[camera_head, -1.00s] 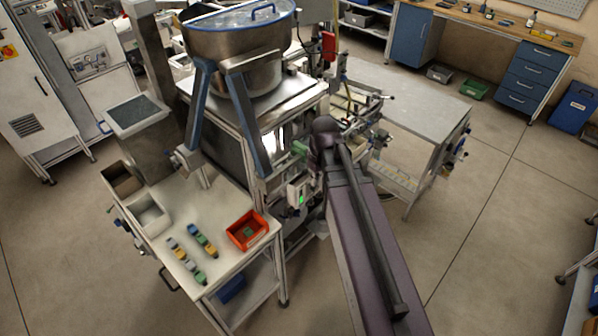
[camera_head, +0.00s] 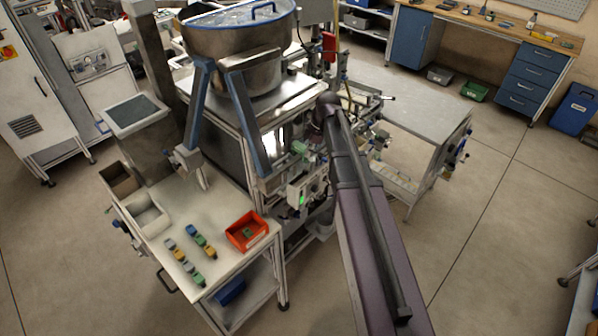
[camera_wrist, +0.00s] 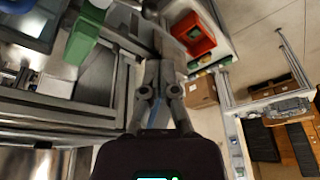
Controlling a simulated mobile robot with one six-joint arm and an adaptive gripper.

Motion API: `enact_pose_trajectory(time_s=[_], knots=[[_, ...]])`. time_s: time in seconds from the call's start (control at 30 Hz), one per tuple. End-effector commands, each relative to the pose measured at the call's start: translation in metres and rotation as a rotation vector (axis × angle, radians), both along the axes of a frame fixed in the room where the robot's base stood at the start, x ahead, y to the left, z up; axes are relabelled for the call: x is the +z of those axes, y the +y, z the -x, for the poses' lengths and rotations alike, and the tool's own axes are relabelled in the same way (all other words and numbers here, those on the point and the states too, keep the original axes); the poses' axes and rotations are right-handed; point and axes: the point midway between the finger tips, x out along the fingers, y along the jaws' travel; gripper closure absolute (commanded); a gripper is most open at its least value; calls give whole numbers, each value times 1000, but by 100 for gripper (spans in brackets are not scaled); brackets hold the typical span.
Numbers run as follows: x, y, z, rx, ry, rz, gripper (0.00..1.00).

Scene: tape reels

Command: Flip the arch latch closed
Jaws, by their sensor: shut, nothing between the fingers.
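I cannot surely make out the arch latch in either view. A green block-like part (camera_head: 299,147) sits at the front edge of the steel machine frame, left of my arm. A green part, which may be the same one, shows large at the upper left of the wrist view (camera_wrist: 83,33). My gripper (camera_wrist: 158,68) is in the middle of the wrist view, fingers together and empty, to the right of that green part and apart from it in the picture. In the head view my arm hides the gripper.
A white table (camera_head: 200,231) at the lower left holds a red bin (camera_head: 246,231) and several small coloured blocks. A large metal bowl (camera_head: 238,62) stands on the machine. A grey table (camera_head: 425,108) is to the right. The floor at the lower right is open.

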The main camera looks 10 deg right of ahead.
Motion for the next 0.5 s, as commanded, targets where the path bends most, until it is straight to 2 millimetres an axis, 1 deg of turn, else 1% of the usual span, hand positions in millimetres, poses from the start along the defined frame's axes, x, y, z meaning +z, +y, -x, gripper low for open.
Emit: enact_pose_trajectory(time_s=[0.03, 0.17, 0.5], knots=[[-1, -1, -5, 24, -8, -6, 100], [-1, -2, -10, 66, -22, -13, 100], [0, -1, -10, 79, -27, -15, 100]])
